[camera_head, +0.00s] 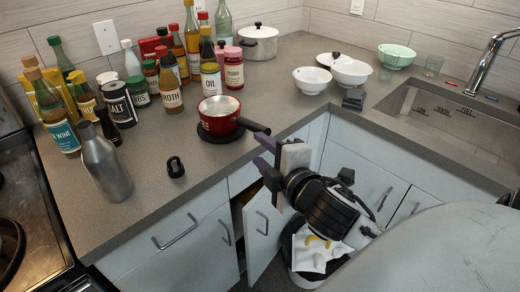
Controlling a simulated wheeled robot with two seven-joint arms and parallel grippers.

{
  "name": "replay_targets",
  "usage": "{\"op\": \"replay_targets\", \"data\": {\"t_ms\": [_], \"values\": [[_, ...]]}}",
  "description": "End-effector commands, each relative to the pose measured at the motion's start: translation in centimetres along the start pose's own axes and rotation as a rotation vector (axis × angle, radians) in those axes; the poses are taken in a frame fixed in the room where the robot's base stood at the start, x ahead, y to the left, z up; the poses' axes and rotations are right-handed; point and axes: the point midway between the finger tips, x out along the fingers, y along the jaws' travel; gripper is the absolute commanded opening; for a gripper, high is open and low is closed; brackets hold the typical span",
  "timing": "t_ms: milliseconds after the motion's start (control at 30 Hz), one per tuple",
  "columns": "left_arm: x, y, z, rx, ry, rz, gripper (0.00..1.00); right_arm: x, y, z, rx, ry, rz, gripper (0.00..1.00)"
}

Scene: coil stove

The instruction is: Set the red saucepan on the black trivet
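The red saucepan (219,124) stands upright on the counter area at the middle of the head view, with its black handle (252,125) pointing right toward the counter's front edge. The black trivet (221,138) shows as a dark disc beneath it, and the pan appears to rest on it; the pan hides most of the disc. My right gripper (258,149) is just in front of the counter edge, below and right of the handle. Its two fingers are spread apart with nothing between them, and it does not appear to touch the handle. My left gripper is not in view.
Several bottles and jars crowd behind and left of the pan. A black pepper-mill-like item (175,167) and a metal bottle (106,165) stand front left. White bowls (312,80) are right. A cabinet door (262,233) hangs open below, near a bin (308,262).

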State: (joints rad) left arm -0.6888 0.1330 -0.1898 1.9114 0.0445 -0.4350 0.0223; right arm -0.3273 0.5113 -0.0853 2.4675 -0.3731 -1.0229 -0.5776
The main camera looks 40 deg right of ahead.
Motion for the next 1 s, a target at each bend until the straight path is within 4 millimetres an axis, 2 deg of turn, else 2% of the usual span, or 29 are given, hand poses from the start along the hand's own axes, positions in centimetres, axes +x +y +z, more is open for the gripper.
{"op": "replay_targets", "data": {"t_ms": [100,167,200,300,400,433,500,600,1000], "values": [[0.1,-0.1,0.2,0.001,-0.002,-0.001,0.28,0.8,-8.4,-0.4,0.177,0.026,-0.169,0.38],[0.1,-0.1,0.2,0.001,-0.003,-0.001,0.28,0.4,-13.9,-0.9,0.314,0.035,-0.276,0.38],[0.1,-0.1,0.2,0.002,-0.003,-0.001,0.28,-0.1,-17.6,-1.2,0.414,0.033,-0.346,0.38],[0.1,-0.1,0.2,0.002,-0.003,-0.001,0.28,-2.5,-25.9,-2.3,0.670,0.004,-0.502,0.38],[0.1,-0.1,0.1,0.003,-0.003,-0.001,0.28,-5.5,-32.1,-3.2,0.898,-0.050,-0.614,0.38],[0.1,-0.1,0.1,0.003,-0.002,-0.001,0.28,-6.3,-33.5,-3.4,0.954,-0.066,-0.638,0.38],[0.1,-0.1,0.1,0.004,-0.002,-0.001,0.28,-7.9,-36.0,-3.9,1.060,-0.098,-0.678,0.38],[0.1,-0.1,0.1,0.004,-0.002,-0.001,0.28,-9.2,-37.7,-4.2,1.143,-0.128,-0.705,0.38],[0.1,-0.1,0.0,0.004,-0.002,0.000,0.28,-9.3,-38.0,-4.3,1.159,-0.131,-0.709,0.38]]}}
